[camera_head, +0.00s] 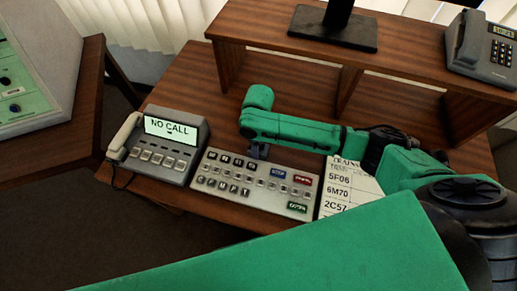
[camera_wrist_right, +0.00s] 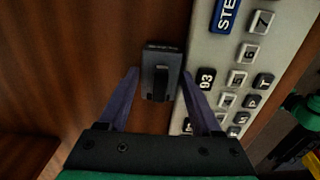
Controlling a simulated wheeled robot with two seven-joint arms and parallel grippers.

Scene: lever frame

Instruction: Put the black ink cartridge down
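The black ink cartridge (camera_wrist_right: 161,72) is a small dark block in the right wrist view. It appears to rest on the brown wooden desk, just beside the grey button panel (camera_wrist_right: 236,60). My right gripper (camera_wrist_right: 160,74) has its fingers apart, one on each side of the cartridge. A narrow gap shows at the left finger; the right fingertip is very close to the cartridge, and contact there is unclear. In the head view my right gripper (camera_head: 258,152) points down behind the panel's back edge, and the cartridge is hard to make out. My left gripper is not in view.
A grey phone (camera_head: 168,143) with a "NO CALL" screen stands left of the panel. A printed sheet (camera_head: 345,187) lies to its right. A raised shelf (camera_head: 290,48) runs along the back, holding a monitor stand (camera_head: 333,30) and another phone (camera_head: 484,50).

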